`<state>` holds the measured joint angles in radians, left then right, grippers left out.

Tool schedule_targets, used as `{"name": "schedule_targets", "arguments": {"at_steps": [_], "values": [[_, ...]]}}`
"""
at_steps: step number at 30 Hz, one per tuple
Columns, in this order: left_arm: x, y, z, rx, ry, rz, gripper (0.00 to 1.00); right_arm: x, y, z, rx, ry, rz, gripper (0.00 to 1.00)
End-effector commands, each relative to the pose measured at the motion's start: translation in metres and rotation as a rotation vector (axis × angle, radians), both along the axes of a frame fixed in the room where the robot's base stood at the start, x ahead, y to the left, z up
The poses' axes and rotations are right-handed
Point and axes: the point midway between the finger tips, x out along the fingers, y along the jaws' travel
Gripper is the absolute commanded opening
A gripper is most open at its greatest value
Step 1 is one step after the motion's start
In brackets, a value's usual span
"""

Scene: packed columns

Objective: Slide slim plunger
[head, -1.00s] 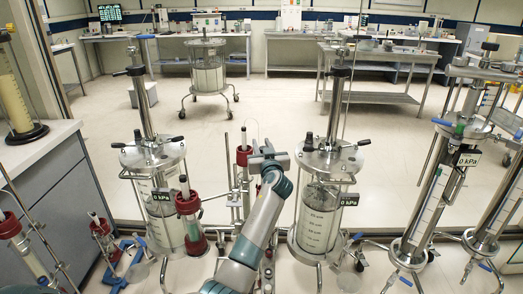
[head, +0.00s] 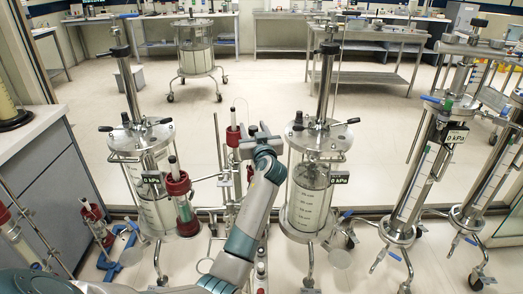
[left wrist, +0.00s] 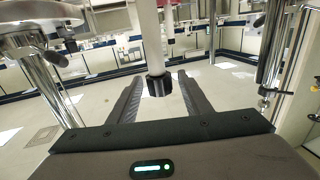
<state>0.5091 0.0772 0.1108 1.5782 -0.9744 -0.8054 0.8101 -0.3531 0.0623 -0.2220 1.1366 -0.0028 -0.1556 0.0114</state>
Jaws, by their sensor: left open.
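A slim column with a red collar (head: 233,136) stands between the two wide glass columns in the head view. My left gripper (head: 258,135) is close to the right of its top. In the left wrist view my left gripper (left wrist: 160,92) is open. A pale upright rod with a black end piece (left wrist: 156,87), apparently the slim plunger, shows in line with the gap between the fingers. Whether it lies within the gap or beyond it, I cannot tell. No grip on it shows. My right gripper is out of view.
Wide glass columns stand left (head: 155,205) and right (head: 310,200) of my arm. Another slim column with a red collar (head: 177,185) stands in front of the left one. Slanted columns (head: 415,195) stand at the right. The floor behind is mostly clear.

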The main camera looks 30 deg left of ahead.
Motion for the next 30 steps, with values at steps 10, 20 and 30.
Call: {"name": "schedule_targets", "arguments": {"at_steps": [10,20,30], "values": [[-0.051,-0.05,-0.003,-0.003,-0.003,-0.002,0.45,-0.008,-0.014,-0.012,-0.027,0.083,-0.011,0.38],[-0.089,-0.088,-0.001,-0.001,-0.003,-0.002,0.45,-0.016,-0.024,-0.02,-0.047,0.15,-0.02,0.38],[-0.099,-0.096,0.001,0.001,-0.002,0.0,0.45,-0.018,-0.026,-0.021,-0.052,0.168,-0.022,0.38]]}}
